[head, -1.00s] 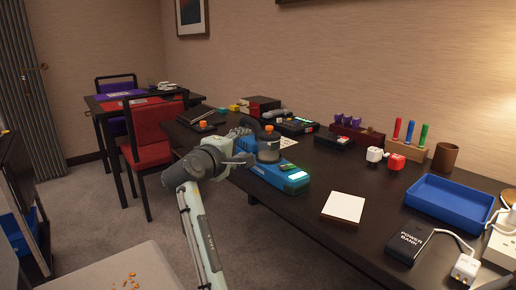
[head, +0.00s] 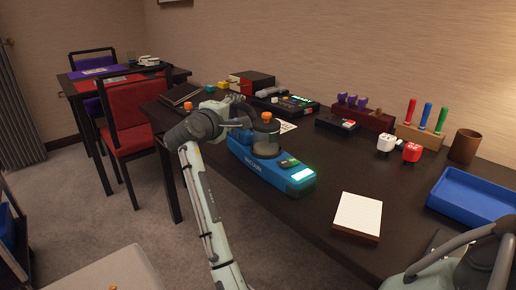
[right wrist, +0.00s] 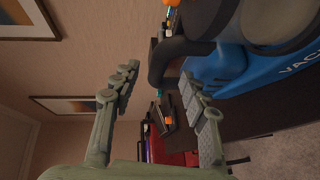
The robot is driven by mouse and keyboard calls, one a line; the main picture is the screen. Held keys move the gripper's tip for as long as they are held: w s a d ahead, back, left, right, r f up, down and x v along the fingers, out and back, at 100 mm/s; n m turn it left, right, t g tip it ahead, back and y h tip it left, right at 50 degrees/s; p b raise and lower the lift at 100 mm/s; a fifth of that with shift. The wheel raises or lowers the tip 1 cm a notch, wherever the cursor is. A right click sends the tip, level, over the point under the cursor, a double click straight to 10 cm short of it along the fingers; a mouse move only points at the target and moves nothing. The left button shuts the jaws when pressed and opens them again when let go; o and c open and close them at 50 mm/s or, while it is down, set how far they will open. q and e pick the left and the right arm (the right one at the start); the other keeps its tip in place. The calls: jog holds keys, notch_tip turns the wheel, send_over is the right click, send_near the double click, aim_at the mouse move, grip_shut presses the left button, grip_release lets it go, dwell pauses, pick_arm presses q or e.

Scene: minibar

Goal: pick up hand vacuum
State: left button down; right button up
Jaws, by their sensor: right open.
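The hand vacuum (head: 262,172) is a blue unit with a clear canister, an orange cap and a dark handle. It lies on the near edge of the dark desk. My right gripper (head: 238,112) is at its far left end, by the handle, in the head view. In the right wrist view the gripper (right wrist: 158,76) is open, one finger on each side of the picture. The vacuum's dark handle (right wrist: 168,60) shows beyond and between the fingertips, and the blue body (right wrist: 225,66) fills the upper right. Contact cannot be told. My left gripper is not in view.
A white notepad (head: 358,214) and a blue tray (head: 472,194) are on the desk to the right. A black device (head: 338,124) and pen stand (head: 420,137) are behind. A red chair (head: 128,118) stands at the left. Bare desk surrounds the vacuum's right side.

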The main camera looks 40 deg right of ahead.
aim_at(242, 106)
jog(key=x, duration=0.3)
jog(key=shift+w+d, duration=0.2)
jog(key=shift+d, duration=0.1)
grip_shut()
jog(key=shift+r, duration=0.25)
